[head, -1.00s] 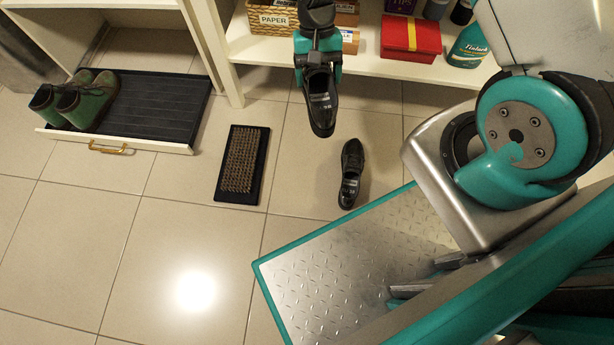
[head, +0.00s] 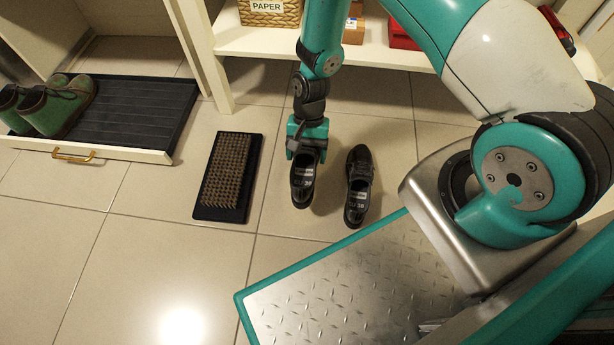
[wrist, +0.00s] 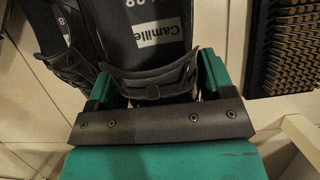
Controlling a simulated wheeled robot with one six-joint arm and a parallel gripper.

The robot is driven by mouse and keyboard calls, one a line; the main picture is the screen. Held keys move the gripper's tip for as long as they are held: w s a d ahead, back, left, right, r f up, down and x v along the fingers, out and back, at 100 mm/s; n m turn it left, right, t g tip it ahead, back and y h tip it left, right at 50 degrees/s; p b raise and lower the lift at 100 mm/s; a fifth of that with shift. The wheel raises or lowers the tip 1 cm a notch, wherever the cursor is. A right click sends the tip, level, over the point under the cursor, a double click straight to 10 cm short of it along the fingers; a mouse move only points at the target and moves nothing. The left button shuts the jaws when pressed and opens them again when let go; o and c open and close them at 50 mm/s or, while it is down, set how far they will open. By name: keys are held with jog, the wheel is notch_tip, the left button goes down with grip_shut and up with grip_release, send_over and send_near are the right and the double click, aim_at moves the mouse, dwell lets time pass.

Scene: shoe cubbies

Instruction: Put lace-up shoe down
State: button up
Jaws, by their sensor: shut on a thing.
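A black lace-up shoe (head: 304,180) hangs from my gripper (head: 306,147) in the head view, low over the floor tiles or on them; I cannot tell which. My gripper is shut on this shoe; in the wrist view the held shoe (wrist: 152,75) sits between the teal fingers, with a label reading "Camille" on its insole. A second black shoe (head: 359,186) stands on the floor just to the right, roughly parallel and a small gap apart. Part of it also shows at the left of the wrist view (wrist: 62,50).
A bristle boot brush mat (head: 228,176) lies left of the shoes. Green boots (head: 60,105) stand in a pull-out tray (head: 137,112) at the left. A white shelf (head: 270,42) with a basket (head: 268,13) is behind. Bare tiles lie in front.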

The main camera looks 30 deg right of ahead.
jog(key=shift+f+b, duration=2.2)
jog(key=shift+f, duration=2.15)
jog(key=o, duration=1)
jog(key=p+v, duration=0.8)
jog(key=v, duration=0.4)
jog(key=a+r+n+t, duration=0.1)
jog(key=a+r+n, duration=0.2)
jog(key=r, duration=0.9)
jog(key=a+r+n+t, duration=0.1)
jog(key=a+r+n, duration=0.2)
jog(key=r, duration=0.9)
jog(key=s+r+n, duration=0.2)
jog(key=s+r, duration=0.3)
jog(key=s, duration=0.1)
jog(key=s+a+r+n+t+y, duration=0.1)
jog(key=s+r+n, duration=0.2)
jog(key=s+r, duration=0.3)
jog(key=s+r+n, duration=0.2)
jog(key=s+r, duration=0.3)
jog(key=s, duration=0.2)
jog(key=shift+a+r+n+t+y, duration=0.15)
jog(key=shift+a+n+t+y, duration=0.15)
jog(key=shift+a+n+y, duration=0.1)
